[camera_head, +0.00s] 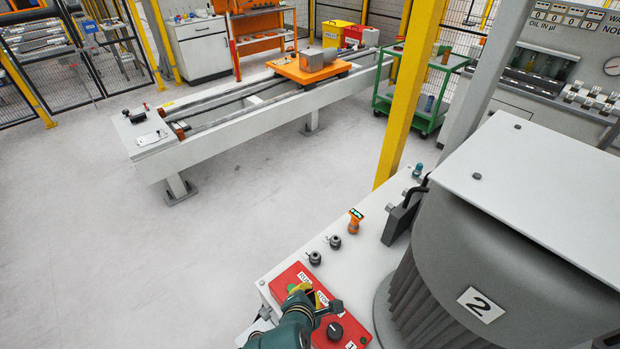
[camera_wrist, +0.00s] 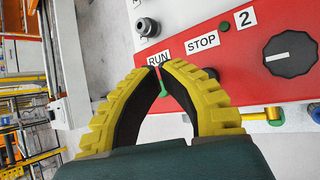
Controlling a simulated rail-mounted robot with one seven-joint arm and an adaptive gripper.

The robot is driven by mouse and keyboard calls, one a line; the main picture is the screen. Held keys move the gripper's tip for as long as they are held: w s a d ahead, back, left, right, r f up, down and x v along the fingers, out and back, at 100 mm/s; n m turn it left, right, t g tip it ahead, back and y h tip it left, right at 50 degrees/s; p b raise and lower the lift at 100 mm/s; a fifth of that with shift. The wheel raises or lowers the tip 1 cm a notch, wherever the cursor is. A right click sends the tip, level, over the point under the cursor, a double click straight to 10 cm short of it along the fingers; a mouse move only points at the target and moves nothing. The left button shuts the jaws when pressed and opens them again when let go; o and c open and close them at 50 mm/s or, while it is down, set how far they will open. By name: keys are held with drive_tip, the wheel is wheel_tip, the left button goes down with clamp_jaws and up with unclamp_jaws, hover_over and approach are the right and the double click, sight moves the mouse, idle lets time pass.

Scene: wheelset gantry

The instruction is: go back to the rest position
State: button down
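My gripper (camera_head: 303,289) is over the red control panel (camera_head: 290,278) at the bottom of the head view. In the wrist view its two yellow fingers (camera_wrist: 162,66) meet at the tips, with nothing seen held between them. The fingertips overlap the lower edge of the RUN label on the panel (camera_wrist: 225,75). A bit of green shows between the fingers. I cannot tell whether the tips touch the panel. A STOP label (camera_wrist: 202,41) and a black rotary knob (camera_wrist: 290,54) lie to the right.
A large grey motor housing (camera_head: 455,260) marked 2 stands close on the right. A yellow post (camera_head: 405,100) rises behind the panel. An orange-topped device (camera_head: 355,218) and black knobs stand on the white bench. Open floor (camera_head: 110,250) lies left; a long rail table (camera_head: 240,115) stands beyond.

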drive_tip(key=w+d+r+m+t, duration=0.1)
drive_tip(key=d+r+m+t, duration=0.25)
drive_tip(key=r, duration=1.05)
drive_tip(key=w+d+r+m+t, duration=0.25)
drive_tip(key=d+r+m, duration=0.2)
drive_tip(key=r, duration=0.95)
drive_tip(key=s+a+r+m+t+y, duration=0.1)
drive_tip(key=s+r+m+t, duration=0.3)
drive_tip(key=s+r+m, duration=0.55)
drive_tip(key=s+r+m+t, duration=0.35)
drive_tip(key=s+r, duration=0.25)
drive_tip(key=r, duration=0.6)
wheel_tip(320, 180, up, 20)
drive_tip(key=m+p, duration=0.3)
drive_tip(key=p, duration=1.7)
drive_tip(key=shift+w+m+y+p, duration=0.3)
drive_tip(key=shift+w+m, duration=0.05)
drive_tip(key=shift+m, duration=0.05)
